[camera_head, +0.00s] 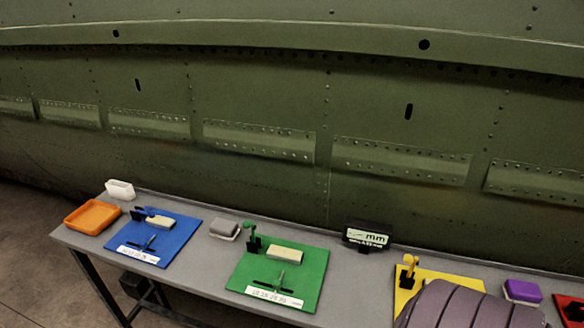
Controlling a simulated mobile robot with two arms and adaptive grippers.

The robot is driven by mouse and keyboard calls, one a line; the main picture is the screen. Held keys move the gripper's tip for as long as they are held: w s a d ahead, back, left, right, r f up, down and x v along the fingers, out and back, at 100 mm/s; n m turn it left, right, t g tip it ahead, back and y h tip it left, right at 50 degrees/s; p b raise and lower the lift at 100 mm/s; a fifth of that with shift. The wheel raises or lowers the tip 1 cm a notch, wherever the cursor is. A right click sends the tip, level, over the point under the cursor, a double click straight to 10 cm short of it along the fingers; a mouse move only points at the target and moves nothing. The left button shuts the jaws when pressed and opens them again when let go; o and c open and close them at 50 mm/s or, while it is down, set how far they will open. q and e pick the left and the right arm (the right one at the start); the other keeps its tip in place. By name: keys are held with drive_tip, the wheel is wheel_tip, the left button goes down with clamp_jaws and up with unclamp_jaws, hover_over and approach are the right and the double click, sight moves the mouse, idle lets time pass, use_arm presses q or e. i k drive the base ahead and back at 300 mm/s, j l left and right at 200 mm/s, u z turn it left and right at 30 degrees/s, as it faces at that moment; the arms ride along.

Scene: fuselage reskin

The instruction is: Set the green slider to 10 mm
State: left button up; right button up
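The green board (312,275) lies on the grey bench, near the middle of the picture. A white scale strip (264,294) runs along its front edge, with numbers too small to read surely. The small dark slider piece (280,280) sits just behind the strip, right of its middle. Its exact setting cannot be read. A green-topped clamp (252,240) stands at the board's back left, and a pale block (285,255) lies on the board. A black display (367,236) with "-- mm" stands behind, to the right.
A blue board (180,240) with similar fittings lies left, and a yellow board (460,280), partly hidden, lies right. An orange tray (93,216), grey block (224,228) and purple block (522,290) sit on the bench (355,290). A green riveted fuselage wall (270,90) rises behind.

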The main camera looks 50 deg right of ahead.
sight(276, 285)
drive_tip(key=z, duration=1.35)
